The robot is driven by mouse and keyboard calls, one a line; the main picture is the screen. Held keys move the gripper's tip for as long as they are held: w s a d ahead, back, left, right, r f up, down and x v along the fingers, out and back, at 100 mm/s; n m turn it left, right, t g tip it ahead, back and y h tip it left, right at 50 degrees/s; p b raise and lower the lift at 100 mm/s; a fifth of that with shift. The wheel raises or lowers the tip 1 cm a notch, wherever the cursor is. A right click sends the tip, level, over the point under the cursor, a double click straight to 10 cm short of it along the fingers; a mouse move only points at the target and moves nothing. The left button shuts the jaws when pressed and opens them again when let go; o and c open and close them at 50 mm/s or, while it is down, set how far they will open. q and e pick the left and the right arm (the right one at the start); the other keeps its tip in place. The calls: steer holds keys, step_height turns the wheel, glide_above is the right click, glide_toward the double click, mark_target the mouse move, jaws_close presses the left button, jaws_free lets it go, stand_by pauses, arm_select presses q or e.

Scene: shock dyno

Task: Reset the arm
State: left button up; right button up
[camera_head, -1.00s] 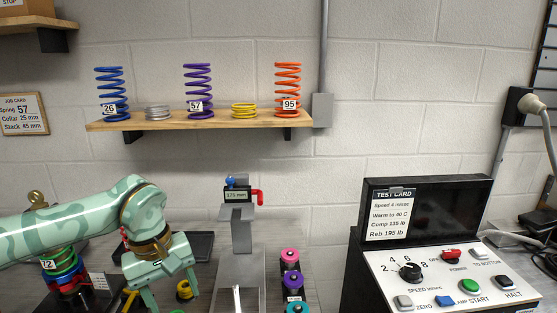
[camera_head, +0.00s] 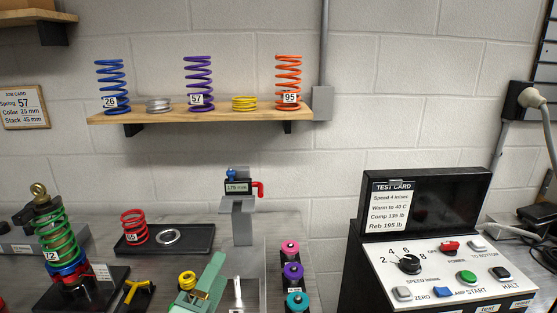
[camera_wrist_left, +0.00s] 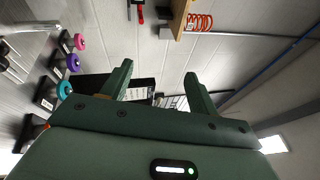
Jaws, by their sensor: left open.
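My left gripper (camera_head: 207,281) shows only in part at the bottom of the head view, as a pale green piece left of the grey gauge stand (camera_head: 242,225). In the left wrist view its two dark green fingers (camera_wrist_left: 158,80) are spread apart with nothing between them. Beyond them are the grey wall, part of the wooden shelf (camera_wrist_left: 181,18) and an orange spring (camera_wrist_left: 198,22). My right gripper is in neither view.
A shock with a green spring (camera_head: 56,238) stands at left, near a black tray (camera_head: 190,246) with a red spring (camera_head: 134,228). Pink, purple and teal knobs (camera_head: 292,272) stand right of the gauge stand. A control panel (camera_head: 440,270) fills the right.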

arm_select(q)
steer(key=s+a+f+n+g+y, duration=0.3)
steer(key=s+a+f+n+y, duration=0.1)
steer(key=a+f+n, duration=0.25)
steer(key=s+a+f+n+g+y, duration=0.4)
steer(key=a+f+n, duration=0.15)
steer(key=f, duration=0.25)
steer(key=s+a+f+n+g+y, duration=0.2)
steer(key=s+a+f+n+g, duration=0.35)
steer(key=s, duration=0.65)
steer(key=s+d+f+g+h, duration=0.2)
steer(key=s+f, duration=0.2)
steer(key=f, duration=1.1)
steer(key=s+d+f+g+h, duration=0.1)
steer(key=s+f+g, duration=0.15)
steer(key=f, duration=1.25)
steer(key=s+f+n+g, duration=0.1)
steer(key=s+f, duration=0.5)
steer(key=s, duration=0.3)
steer(key=s+f+n+g+h, duration=0.1)
steer(key=s+f, duration=0.5)
steer(key=s, duration=0.4)
steer(key=shift+s+f, duration=0.15)
steer(key=shift+s, duration=0.05)
steer(key=shift+a, duration=0.1)
